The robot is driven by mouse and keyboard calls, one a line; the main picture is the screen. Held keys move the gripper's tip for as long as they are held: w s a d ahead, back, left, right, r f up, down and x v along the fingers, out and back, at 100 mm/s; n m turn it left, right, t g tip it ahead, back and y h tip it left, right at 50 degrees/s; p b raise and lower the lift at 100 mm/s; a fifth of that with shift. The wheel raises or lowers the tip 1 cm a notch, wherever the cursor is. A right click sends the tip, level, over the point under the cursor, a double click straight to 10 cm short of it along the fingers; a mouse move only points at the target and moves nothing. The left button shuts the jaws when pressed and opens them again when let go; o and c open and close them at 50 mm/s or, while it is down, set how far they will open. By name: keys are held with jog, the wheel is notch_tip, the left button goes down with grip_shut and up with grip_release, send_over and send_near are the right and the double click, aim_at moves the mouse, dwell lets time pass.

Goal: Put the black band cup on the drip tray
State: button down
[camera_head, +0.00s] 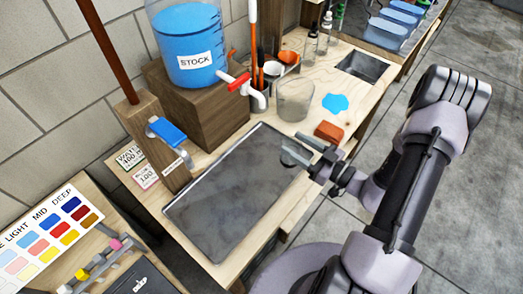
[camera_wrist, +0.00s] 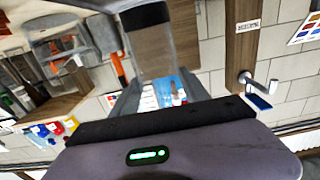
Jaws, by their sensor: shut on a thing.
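The black band cup (camera_wrist: 150,45) is clear with a dark band and sits between my fingers in the wrist view. My gripper (camera_head: 304,153) is shut on it. In the head view the cup (camera_head: 293,154) shows as a small dark, partly see-through shape at the fingertips, partly covered by them. It overlaps the right edge of the drip tray near its far right corner; its height above the tray is hard to tell. The drip tray (camera_head: 235,195) is a wide, flat grey tray on the wooden bench, and its surface is bare.
A wooden post with a blue-lever tap (camera_head: 166,130) stands at the tray's left. A blue STOCK container (camera_head: 188,55) with a red-handled tap sits on a wooden block behind. A clear beaker (camera_head: 295,101), an orange sponge (camera_head: 328,131) and a blue spill (camera_head: 335,103) lie beyond my gripper.

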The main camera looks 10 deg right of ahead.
jog(key=w+a+f+b, duration=0.1)
jog(key=w+a, duration=0.1)
jog(key=w+a+f+b, duration=0.2)
jog(key=a, duration=0.1)
jog(key=w+a+f+b, duration=0.1)
jog(key=w+a+b, duration=0.1)
jog(key=shift+w+a+f, duration=0.2)
jog(key=shift+w+f, duration=0.2)
jog(key=shift+r, duration=0.15)
jog(key=c, duration=0.6)
grip_release()
jog(key=shift+o, duration=0.2)
